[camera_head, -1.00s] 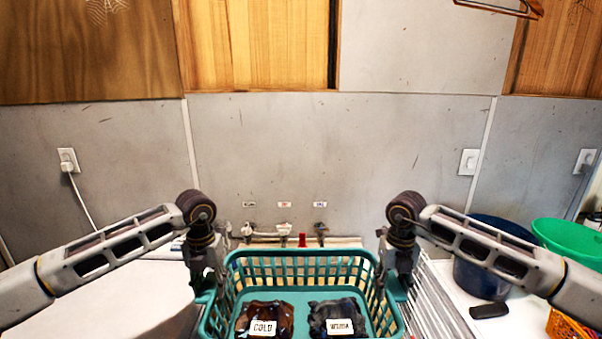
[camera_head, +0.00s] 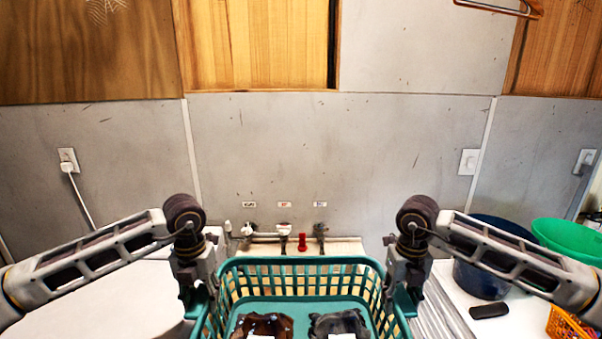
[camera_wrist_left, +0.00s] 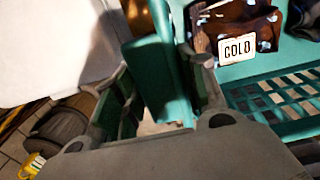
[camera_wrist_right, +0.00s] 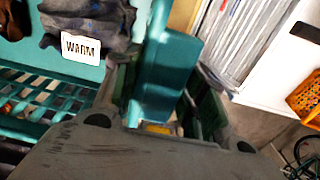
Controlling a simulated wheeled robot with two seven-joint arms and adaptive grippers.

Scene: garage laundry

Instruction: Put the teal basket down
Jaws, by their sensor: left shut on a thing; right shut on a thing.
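The teal basket (camera_head: 300,261) hangs between my two grippers at the bottom centre of the head view; its near side is cut off. Brown cloth with a COLD tag (camera_wrist_left: 237,47) and dark grey cloth with a WARM tag (camera_wrist_right: 80,45) lie inside it. My left gripper (camera_head: 196,300) is shut on the basket's left side; its fingers straddle the teal handle (camera_wrist_left: 160,85) in the left wrist view. My right gripper (camera_head: 404,298) is shut on the right side, its fingers around the other handle (camera_wrist_right: 168,75). The basket's underside is hidden.
Taps (camera_head: 284,230) and a red object (camera_head: 302,242) are behind the basket by the wall. A white surface (camera_head: 110,300) lies left. At right, a white top holds a dark blue tub (camera_head: 480,275), a green basin (camera_head: 570,240), a black object (camera_head: 488,311) and an orange basket (camera_head: 572,325).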

